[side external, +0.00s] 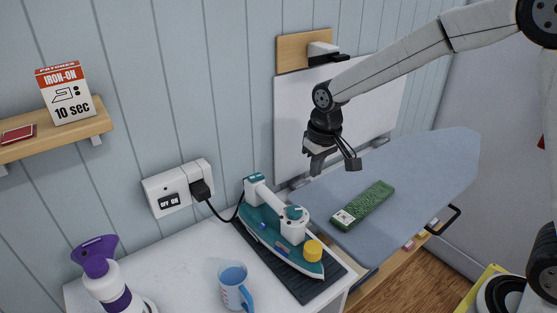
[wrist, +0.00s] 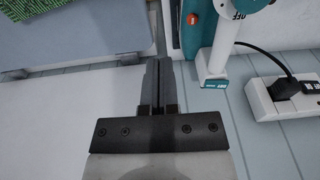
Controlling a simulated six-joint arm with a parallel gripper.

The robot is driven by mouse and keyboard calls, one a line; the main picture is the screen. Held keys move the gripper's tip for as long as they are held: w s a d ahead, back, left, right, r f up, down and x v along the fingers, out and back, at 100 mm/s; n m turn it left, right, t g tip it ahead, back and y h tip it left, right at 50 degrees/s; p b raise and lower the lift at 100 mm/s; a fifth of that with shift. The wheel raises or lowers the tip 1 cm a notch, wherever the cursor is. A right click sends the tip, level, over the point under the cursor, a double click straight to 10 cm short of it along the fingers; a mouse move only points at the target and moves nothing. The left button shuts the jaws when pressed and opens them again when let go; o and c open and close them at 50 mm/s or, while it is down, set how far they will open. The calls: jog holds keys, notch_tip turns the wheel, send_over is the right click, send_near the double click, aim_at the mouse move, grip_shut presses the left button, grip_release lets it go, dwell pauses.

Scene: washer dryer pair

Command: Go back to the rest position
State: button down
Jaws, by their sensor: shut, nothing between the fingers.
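The iron (side external: 280,225) rests on a dark mat on the white counter, left of and below my gripper. The green patterned piece (side external: 366,205) lies on the ironing board, and its edge shows in the wrist view (wrist: 22,9).
The wall socket (side external: 180,187) has a black plug and cord running to the iron. A shelf (side external: 60,137) holds an iron-on patch box (side external: 68,93). Air around my gripper is clear.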

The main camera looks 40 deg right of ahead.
jog(key=s+d+f, duration=0.2)
jog(key=s, duration=0.6)
jog(key=s+d+f+t, duration=0.1)
jog(key=s+d+f, duration=0.1)
jog(key=s, duration=0.6)
jog(key=shift+d+f, duration=0.3)
jog(key=shift+f, duration=0.1)
